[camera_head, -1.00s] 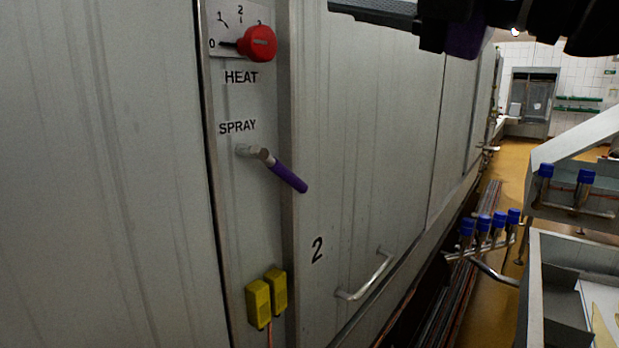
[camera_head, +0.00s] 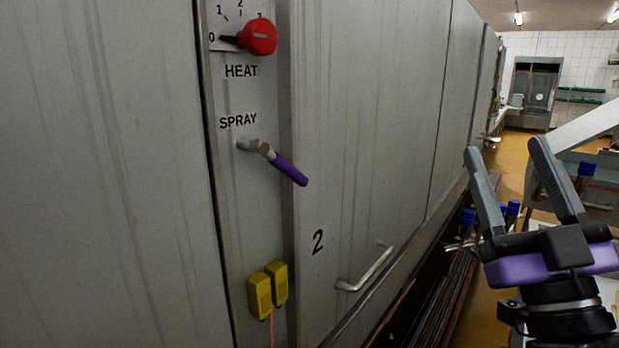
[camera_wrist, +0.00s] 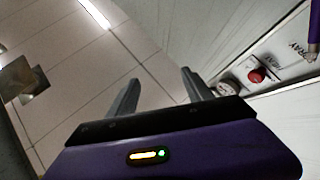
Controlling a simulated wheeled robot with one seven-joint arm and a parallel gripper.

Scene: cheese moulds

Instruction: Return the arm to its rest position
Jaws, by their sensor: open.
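My gripper (camera_head: 505,155) is at the right of the head view, its two grey fingers apart and pointing up, with nothing between them. Its purple and black body stands in front of the aisle. In the wrist view my gripper (camera_wrist: 160,85) is also open and empty, with ceiling panels behind the fingers. My arm below the wrist is partly out of the picture.
A grey metal panel wall fills the left. It bears a red heat knob (camera_head: 258,37), a purple-handled spray lever (camera_head: 287,168), yellow boxes (camera_head: 267,289) and a door handle (camera_head: 366,270). Blue-capped valves (camera_head: 586,170) stand at the right, partly behind my gripper.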

